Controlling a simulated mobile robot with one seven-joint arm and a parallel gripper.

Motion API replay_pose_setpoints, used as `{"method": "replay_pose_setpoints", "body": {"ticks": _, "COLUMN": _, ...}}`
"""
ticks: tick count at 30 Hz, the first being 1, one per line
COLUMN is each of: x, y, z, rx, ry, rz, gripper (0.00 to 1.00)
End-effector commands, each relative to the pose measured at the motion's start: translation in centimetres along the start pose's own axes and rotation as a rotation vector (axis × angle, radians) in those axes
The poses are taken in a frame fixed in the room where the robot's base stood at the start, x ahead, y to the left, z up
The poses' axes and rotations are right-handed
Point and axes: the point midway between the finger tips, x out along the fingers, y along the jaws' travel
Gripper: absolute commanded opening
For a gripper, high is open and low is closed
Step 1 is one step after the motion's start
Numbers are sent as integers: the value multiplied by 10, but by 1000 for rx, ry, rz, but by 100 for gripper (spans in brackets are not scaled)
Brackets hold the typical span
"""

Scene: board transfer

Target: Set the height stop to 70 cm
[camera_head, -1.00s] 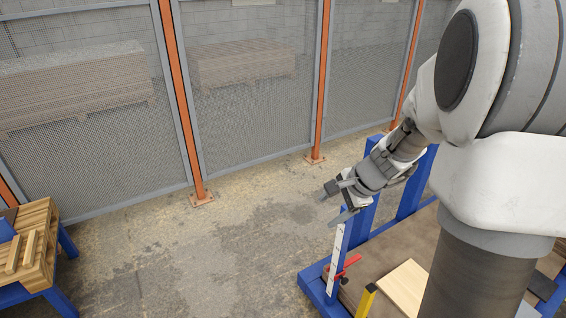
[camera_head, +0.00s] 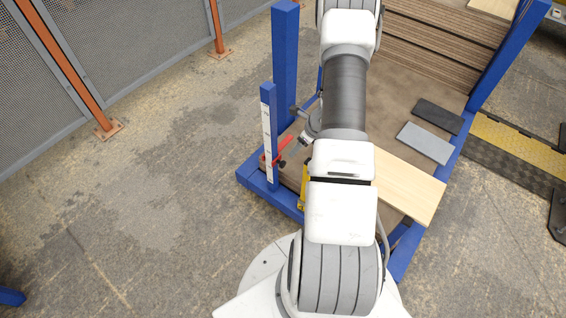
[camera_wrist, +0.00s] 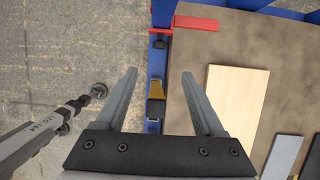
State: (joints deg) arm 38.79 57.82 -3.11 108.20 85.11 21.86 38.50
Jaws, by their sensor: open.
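The height stop is a red slider (camera_head: 272,158) with a black knob (camera_head: 282,164), low on a blue post. A white scale strip (camera_head: 266,130) runs down the post; its marks are too small to read. In the wrist view the red stop (camera_wrist: 197,22) and dark knob (camera_wrist: 158,43) lie beyond the fingertips. My gripper (camera_wrist: 163,78) is open and empty, its two grey fingers apart above a yellow-and-black part (camera_wrist: 155,92) on the blue frame. In the head view my gripper (camera_head: 297,130) is right of the post, partly hidden by my arm.
A pale board (camera_head: 405,185) lies on the brown deck, with grey (camera_head: 425,142) and dark (camera_head: 439,116) slabs behind it. Board stacks (camera_head: 420,50) stand at the back. A tall blue upright (camera_head: 285,60) rises behind the post. The floor (camera_head: 150,200) on the left is clear.

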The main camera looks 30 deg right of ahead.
Motion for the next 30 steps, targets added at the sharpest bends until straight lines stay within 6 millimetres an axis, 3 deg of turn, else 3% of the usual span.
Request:
{"method": "replay_pose_setpoints", "body": {"ticks": 18, "x": 130, "y": 2, "z": 0, "rx": -5, "ry": 0, "rz": 3, "gripper": 70}}
{"method": "replay_pose_setpoints", "body": {"ticks": 24, "x": 155, "y": 1, "z": 1, "rx": -5, "ry": -1, "rz": 1, "gripper": 70}}
{"method": "replay_pose_setpoints", "body": {"ticks": 30, "x": 162, "y": 1, "z": 1, "rx": -5, "ry": -1, "rz": 1, "gripper": 70}}
